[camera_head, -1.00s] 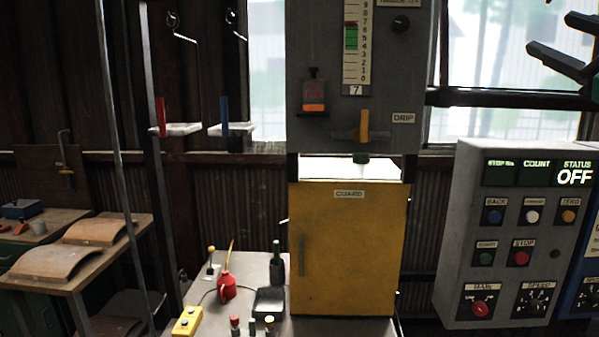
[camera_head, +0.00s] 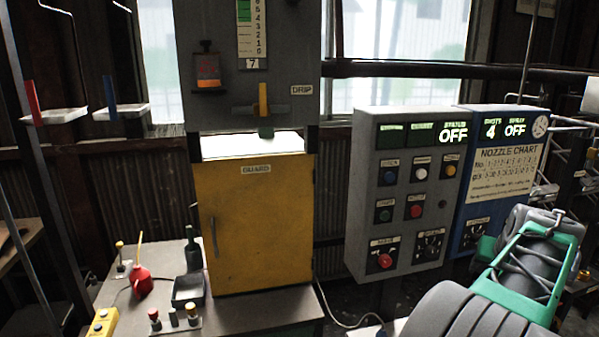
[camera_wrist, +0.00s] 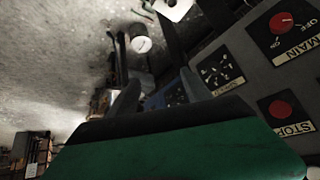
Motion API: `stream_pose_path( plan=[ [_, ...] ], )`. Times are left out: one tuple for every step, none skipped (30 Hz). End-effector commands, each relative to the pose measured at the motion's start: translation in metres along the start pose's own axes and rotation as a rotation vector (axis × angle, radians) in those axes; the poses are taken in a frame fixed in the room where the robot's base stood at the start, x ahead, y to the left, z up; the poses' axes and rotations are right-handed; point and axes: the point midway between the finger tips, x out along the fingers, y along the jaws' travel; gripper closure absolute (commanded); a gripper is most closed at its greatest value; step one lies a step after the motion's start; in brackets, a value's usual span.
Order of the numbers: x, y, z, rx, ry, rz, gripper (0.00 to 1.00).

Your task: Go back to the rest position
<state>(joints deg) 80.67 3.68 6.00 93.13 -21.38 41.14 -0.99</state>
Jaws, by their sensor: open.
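My gripper (camera_wrist: 160,94) shows in the wrist view as a green and black body with two dark fingers spread apart. It is open, and I see nothing held between them. The grey control panel (camera_wrist: 252,62), with its red MAIN and STOP controls, lies to the right of the fingers in that view. In the head view, my arm is at the lower right, in front of the blue panel (camera_head: 482,205); its fingertips cannot be made out there. The grey panel (camera_head: 400,225) stands left of the arm, and its status reads OFF.
A yellow guard door (camera_head: 255,220) stands closed at the centre. The bench (camera_head: 120,292) at lower left holds a red oil can (camera_head: 141,282), a dark tray (camera_head: 188,291) and a yellow button box (camera_head: 102,323).

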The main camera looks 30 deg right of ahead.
Motion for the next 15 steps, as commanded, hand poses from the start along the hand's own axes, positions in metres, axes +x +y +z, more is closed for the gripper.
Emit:
stream_pose_path(
  plan=[
    [0.007,-0.023,0.039,0.005,-0.092,-0.004,0.43],
    [0.01,-0.035,0.063,0.007,-0.148,-0.003,0.43],
    [0.012,-0.052,0.095,0.005,-0.219,-0.001,0.43],
    [0.013,-0.065,0.118,-0.001,-0.27,-0.001,0.43],
    [0.012,-0.079,0.142,-0.011,-0.316,0.0,0.43],
    [0.009,-0.097,0.173,-0.032,-0.374,0.001,0.43],
    [0.005,-0.11,0.196,-0.053,-0.414,0.001,0.43],
    [0.002,-0.124,0.218,-0.079,-0.449,0.001,0.43],
    [-0.005,-0.142,0.248,-0.124,-0.487,-0.002,0.43],
    [-0.01,-0.157,0.27,-0.166,-0.507,-0.007,0.43],
    [-0.016,-0.171,0.292,-0.217,-0.521,-0.016,0.43],
    [-0.025,-0.191,0.317,-0.293,-0.531,-0.037,0.43],
    [-0.033,-0.205,0.333,-0.353,-0.532,-0.058,0.43],
    [-0.04,-0.22,0.346,-0.417,-0.526,-0.085,0.43],
    [-0.051,-0.24,0.36,-0.5,-0.508,-0.125,0.43]
  ],
)
